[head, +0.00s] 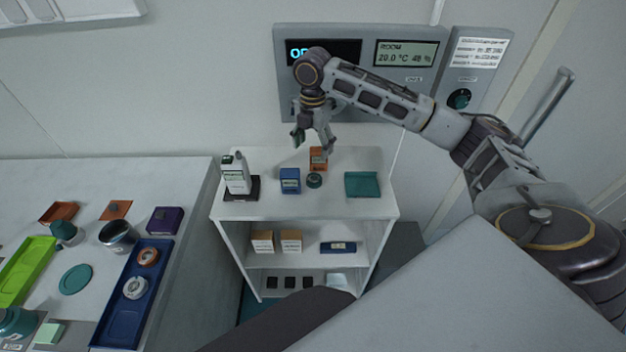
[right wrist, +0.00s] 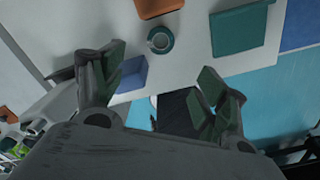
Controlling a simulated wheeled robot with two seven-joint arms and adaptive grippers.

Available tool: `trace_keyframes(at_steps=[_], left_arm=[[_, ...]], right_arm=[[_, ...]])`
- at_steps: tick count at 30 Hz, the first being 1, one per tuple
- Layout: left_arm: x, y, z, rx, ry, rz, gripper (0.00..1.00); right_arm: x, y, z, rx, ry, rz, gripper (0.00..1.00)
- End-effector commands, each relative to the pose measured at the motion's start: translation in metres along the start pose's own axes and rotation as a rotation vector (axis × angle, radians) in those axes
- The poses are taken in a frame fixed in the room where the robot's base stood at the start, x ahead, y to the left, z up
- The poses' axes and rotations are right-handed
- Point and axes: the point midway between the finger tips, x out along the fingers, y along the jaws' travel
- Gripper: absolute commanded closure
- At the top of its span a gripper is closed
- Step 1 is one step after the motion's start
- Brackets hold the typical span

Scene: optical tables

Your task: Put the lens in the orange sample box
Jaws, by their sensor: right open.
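The orange sample box (head: 318,158) stands on the white shelf's top, and its edge shows in the right wrist view (right wrist: 157,6). A small round dark-green piece (head: 314,180) sits just in front of it; in the right wrist view it has a pale round centre (right wrist: 160,40). It may be the lens, but I cannot tell for sure. My right gripper (head: 314,142) is open and empty, above the shelf near the orange box. In the right wrist view its fingers (right wrist: 162,78) are spread, with the round piece beyond them. My left gripper is not in view.
A blue box (head: 290,180) stands left of the round piece, a teal tray (head: 362,184) right. The left table holds a blue tray (head: 125,317) with ring-shaped pieces and other items. A wall panel (head: 345,62) is behind.

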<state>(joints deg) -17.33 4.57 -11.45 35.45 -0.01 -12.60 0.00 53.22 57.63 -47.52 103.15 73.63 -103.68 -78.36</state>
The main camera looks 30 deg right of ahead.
Motion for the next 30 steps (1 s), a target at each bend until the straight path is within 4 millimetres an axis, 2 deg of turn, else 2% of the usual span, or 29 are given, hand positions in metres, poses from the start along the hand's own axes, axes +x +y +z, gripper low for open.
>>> trace_keyframes(at_steps=[8, 16, 24, 30], left_arm=[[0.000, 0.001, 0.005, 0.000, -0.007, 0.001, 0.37], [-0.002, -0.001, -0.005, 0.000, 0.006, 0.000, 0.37], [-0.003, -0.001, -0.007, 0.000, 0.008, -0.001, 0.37], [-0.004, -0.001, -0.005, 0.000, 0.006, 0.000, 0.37]], right_arm=[[0.007, 0.000, 0.000, 0.000, 0.000, -0.002, 0.27], [0.038, -0.001, 0.000, 0.001, 0.000, -0.003, 0.27], [0.072, 0.000, 0.001, 0.000, 0.000, -0.002, 0.27], [0.085, 0.000, 0.000, 0.000, 0.001, -0.001, 0.27]])
